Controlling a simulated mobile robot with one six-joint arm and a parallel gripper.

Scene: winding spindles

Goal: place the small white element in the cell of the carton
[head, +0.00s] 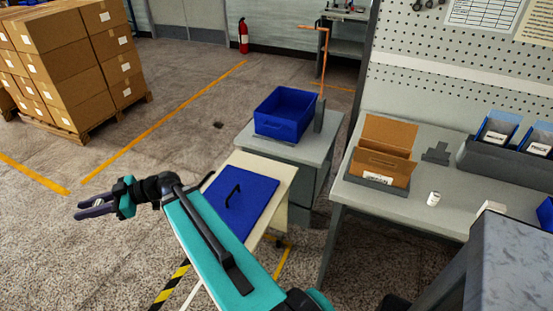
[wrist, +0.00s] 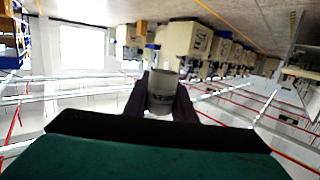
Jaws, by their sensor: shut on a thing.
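My gripper (head: 82,211) is at the left in the head view, out over the floor and well away from the bench. It is shut on a small white element (head: 98,203). In the wrist view the element (wrist: 162,88) looks like a short pale cylinder with a darker lower band, between the two dark fingers (wrist: 160,105). The brown carton (head: 385,162) stands open on the grey workbench at the right, with its back flap up and a label on its front. Its cells cannot be made out from here.
Another small white cylinder (head: 433,198) stands on the workbench (head: 385,198) right of the carton. Blue bins (head: 496,132) stand farther right. A blue crate (head: 285,112) sits on a grey cabinet. A cart with a blue lid (head: 240,205) is beside my arm. Stacked boxes (head: 75,65) stand back left.

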